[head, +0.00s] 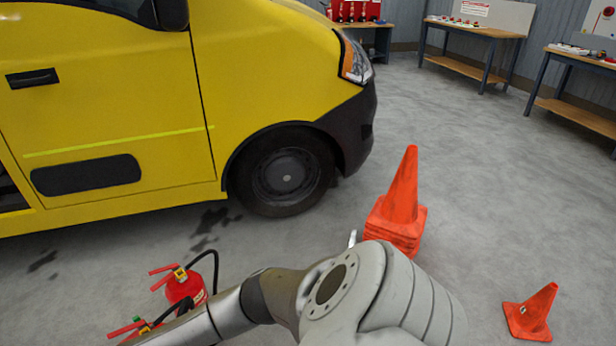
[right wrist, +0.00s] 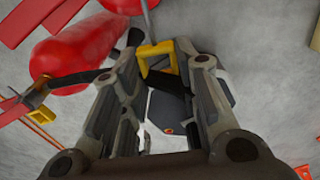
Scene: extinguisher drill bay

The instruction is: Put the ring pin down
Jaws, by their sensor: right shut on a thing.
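The ring pin (right wrist: 154,57) shows in the right wrist view as a yellow squarish loop with a thin grey rod pointing to the top of the picture. My right gripper (right wrist: 162,62) is shut on its loop. Parts of the loop are hidden by the fingertips. A red fire extinguisher (right wrist: 75,55) is beyond the fingers at the left, and part of another red one shows at the top edge. In the head view, two extinguishers stand on the floor at the lower left, one (head: 184,288) clearer than the other. My left gripper is not in view.
A yellow van (head: 110,95) fills the upper left. A stack of orange cones (head: 400,205) stands just beyond my arm, and a single cone (head: 531,312) is at the lower right. Workbenches (head: 475,30) line the back.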

